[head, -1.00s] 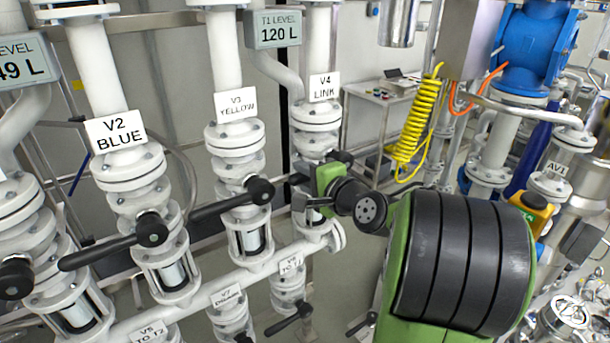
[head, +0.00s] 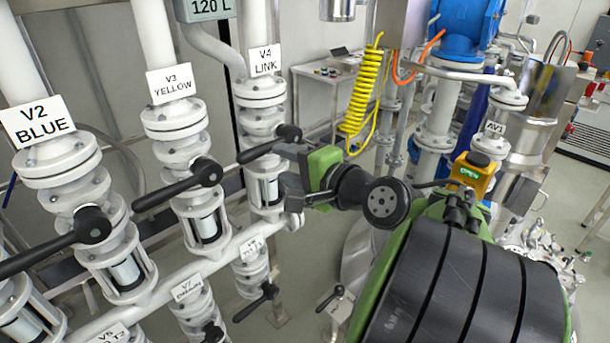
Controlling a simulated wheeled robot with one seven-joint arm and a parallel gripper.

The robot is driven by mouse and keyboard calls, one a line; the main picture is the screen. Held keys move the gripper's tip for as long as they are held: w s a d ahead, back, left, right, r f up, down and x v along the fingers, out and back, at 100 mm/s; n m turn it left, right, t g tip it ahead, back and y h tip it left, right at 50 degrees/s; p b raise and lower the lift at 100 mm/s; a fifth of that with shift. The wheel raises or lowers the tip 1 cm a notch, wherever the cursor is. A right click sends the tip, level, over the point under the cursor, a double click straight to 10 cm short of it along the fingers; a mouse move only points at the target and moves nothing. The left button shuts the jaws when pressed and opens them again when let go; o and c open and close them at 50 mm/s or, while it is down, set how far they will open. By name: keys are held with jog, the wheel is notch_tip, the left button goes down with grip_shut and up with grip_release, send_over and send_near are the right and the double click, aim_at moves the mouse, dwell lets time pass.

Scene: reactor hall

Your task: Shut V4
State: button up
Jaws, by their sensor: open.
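The V4 valve stands on the rear white pipe under its "V4 LINK" label (head: 265,61). Its black lever (head: 262,150) runs from a round hub at the right down to the left, crosswise to the upright pipe. My gripper (head: 284,172) is just below and to the right of the lever, in front of the valve body. Its dark jaws point left and are open, with the green wrist part behind them. The upper jaw overlaps the lever's hub end in the picture; I cannot tell whether they touch. Nothing shows between the jaws.
V3's lever (head: 180,186) and V2's lever (head: 62,244) stick out at the left. Below is V7 (head: 188,289), and a small black lever (head: 256,301) lies under V4. A yellow coiled hose (head: 361,98) hangs behind.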

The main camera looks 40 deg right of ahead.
jog(key=s, duration=0.2)
jog(key=s+r, duration=0.1)
jog(key=s, duration=0.1)
jog(key=shift+s+d, duration=0.1)
jog(key=shift+s, duration=0.3)
jog(key=a+f+n+g+y, duration=0.2)
jog(key=a+f+n+g, duration=0.55)
jog(key=a, duration=0.55)
jog(key=s+a+f+n+g+h, duration=0.2)
jog(key=s+f+n, duration=0.4)
jog(key=s+n, duration=0.4)
jog(key=shift+a+g+h, duration=0.3)
jog(key=shift+a+g, duration=0.05)
jog(key=shift+a, duration=0.4)
jog(key=shift+w, duration=0.1)
